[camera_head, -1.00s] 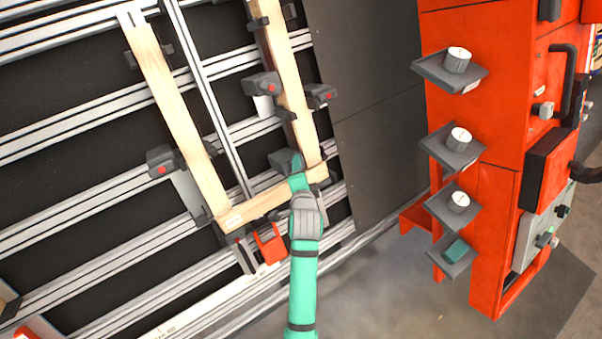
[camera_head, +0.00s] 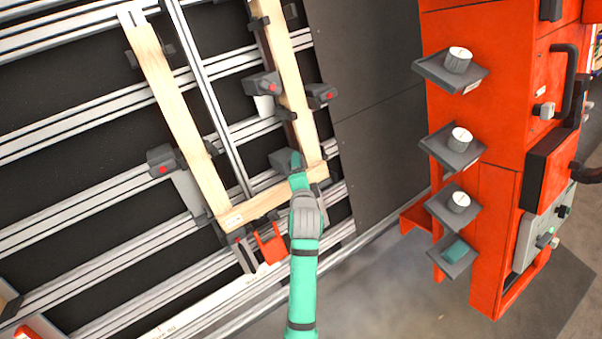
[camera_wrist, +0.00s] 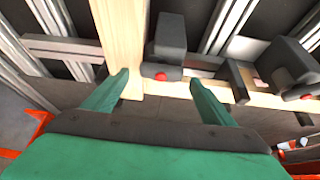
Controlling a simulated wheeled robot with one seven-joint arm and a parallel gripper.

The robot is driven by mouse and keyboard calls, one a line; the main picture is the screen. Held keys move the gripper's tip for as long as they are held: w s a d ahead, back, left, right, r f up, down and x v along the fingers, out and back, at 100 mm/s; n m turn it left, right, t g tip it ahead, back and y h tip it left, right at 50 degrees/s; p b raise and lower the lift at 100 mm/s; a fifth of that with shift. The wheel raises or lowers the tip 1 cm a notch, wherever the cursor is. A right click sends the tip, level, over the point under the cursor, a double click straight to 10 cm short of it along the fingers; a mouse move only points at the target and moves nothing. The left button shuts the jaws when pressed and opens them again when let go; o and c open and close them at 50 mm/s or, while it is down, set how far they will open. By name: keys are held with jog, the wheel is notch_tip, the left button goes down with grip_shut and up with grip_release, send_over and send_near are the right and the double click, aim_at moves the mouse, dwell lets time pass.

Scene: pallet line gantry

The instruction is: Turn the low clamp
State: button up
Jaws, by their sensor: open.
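A dark grey clamp block (camera_head: 281,159) sits at the lower end of the right wooden upright, inside the corner with the bottom board; I take it as the low clamp. In the wrist view a dark grey block (camera_wrist: 170,38) with a red dot stands just beyond my fingertips. My gripper (camera_wrist: 160,82) is open and empty, its green fingers spread on either side of the block's near end, apart from it. In the head view my gripper (camera_head: 296,163) partly covers the clamp, so any contact is hidden there.
Wooden boards (camera_head: 275,202) form a frame on metal rails. Other grey clamps (camera_head: 160,160) with red dots hold the uprights. A red bracket (camera_head: 271,243) sits below the bottom board. An orange cabinet (camera_head: 495,200) with small shelves stands right; floor between is clear.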

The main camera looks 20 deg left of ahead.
jog(key=v, duration=1)
jog(key=shift+s+r, duration=0.15)
jog(key=shift+s, duration=0.2)
jog(key=shift+d, duration=0.15)
